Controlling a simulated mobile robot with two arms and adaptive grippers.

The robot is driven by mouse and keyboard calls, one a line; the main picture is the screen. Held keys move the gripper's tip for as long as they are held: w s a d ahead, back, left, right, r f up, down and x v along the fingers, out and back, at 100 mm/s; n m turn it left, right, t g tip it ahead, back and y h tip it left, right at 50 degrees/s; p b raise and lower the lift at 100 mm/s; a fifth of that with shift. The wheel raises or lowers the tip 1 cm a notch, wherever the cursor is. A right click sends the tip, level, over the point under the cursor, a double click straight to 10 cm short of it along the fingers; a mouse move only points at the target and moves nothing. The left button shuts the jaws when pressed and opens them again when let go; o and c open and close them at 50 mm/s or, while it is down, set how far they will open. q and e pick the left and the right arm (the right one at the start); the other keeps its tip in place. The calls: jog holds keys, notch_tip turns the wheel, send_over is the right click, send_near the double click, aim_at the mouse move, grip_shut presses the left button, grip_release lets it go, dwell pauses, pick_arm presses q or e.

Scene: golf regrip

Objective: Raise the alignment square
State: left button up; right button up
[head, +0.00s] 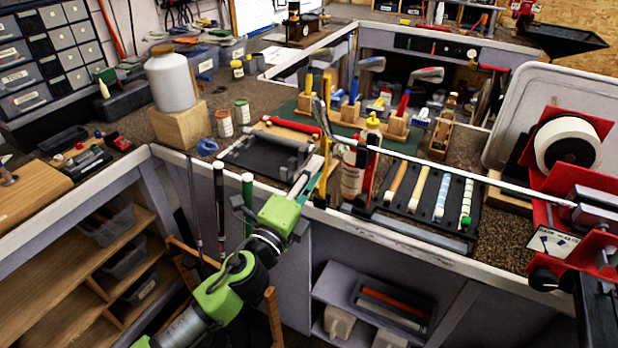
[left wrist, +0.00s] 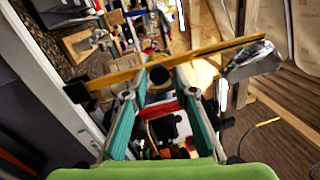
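The alignment square (head: 327,178) looks like a yellow upright piece at the bench's front edge, beside the iron head at the end of the clamped club. In the left wrist view its yellow bar (left wrist: 220,48) runs slantwise across, just past my fingertips, with the silver club head (left wrist: 254,60) near its right end. My left gripper (head: 305,182) is at the square; its two fingers (left wrist: 158,84) stand apart, with a dark round thing between them. Contact between fingers and square is unclear. My right gripper is not in view.
The club's shaft (head: 455,180) runs to the red vise (head: 590,190) at right. A black tray (head: 425,200) with several grips lies beneath it. A white-labelled bottle (head: 352,180) stands close to the square. A white jug (head: 171,80) stands farther left.

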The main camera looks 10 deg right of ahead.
pick_arm(q)
jog(key=v, duration=1.2)
jog(key=shift+d, duration=0.15)
jog(key=w+a+f+n+g+y, duration=0.1)
jog(key=w+a+f+n+y, duration=0.2)
jog(key=f, duration=0.8)
jog(key=w+a+f+n+g+y, duration=0.1)
jog(key=a+f+n+y, duration=0.4)
jog(key=f, duration=0.7)
jog(key=s+a+f+n+g+y, duration=0.1)
jog(key=s+a+f+n+g, duration=0.25)
jog(key=f, duration=0.75)
jog(key=s+a+f+n+g+y, duration=0.1)
jog(key=s+a+f+n, duration=0.2)
jog(key=s+a+f, duration=0.5)
jog(key=s+a+f+n+g, duration=0.25)
jog(key=s+f, duration=0.25)
jog(key=f, duration=0.7)
jog(key=s+a+f+n+g, duration=0.1)
jog(key=s+f, duration=0.3)
jog(key=s, duration=0.6)
jog(key=s+a+f+n+g+y, duration=0.1)
jog(key=s+f+n+g, duration=0.2)
jog(key=s, duration=0.8)
jog(key=s+a+f+n+g, duration=0.2)
jog(key=s+f, duration=0.3)
jog(key=s, duration=0.6)
jog(key=shift+f+n+y, duration=0.3)
jog(key=shift+f+n, duration=0.05)
jog(key=shift+n, duration=0.45)
